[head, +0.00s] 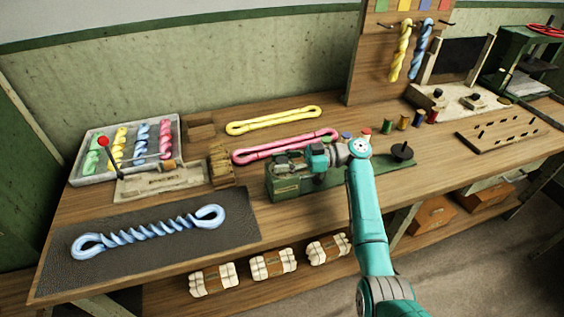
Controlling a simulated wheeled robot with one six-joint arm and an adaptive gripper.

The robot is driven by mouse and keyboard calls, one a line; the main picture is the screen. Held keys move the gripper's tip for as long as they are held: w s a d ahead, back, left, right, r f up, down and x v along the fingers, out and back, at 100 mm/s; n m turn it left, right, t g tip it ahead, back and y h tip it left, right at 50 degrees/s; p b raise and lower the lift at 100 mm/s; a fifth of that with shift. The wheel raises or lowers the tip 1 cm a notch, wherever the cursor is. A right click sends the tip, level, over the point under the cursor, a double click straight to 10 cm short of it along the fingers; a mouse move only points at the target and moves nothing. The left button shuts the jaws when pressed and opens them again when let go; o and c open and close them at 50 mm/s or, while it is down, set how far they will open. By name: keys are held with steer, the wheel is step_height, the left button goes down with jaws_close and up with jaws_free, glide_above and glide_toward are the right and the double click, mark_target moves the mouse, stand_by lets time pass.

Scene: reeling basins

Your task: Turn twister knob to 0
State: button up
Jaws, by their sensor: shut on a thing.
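The twister (285,187) is a long green machine near the table's front edge, at the middle of the head view. It has a wooden gear-like wheel (221,165) by its left end and a black round part (402,152) on its right end. My gripper (288,161) reaches in from the right, low over the left block of the twister, and is shut on what appears to be the twister knob. The knob itself is hidden by the fingers, so its setting and any scale marks cannot be read.
A pink skein (284,146) and a yellow skein (273,121) lie behind the twister. A blue twisted skein (150,233) lies on a dark mat (226,234). A tray (80,180) of coloured skeins and a red-tipped lever (103,142) stand left. Several thread spools (387,126) stand behind right.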

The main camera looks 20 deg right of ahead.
steer(key=o, duration=1.2)
steer(key=shift+c, duration=0.2)
steer(key=s+d, duration=0.1)
steer(key=d, duration=1)
steer(key=shift+s+d, duration=0.4)
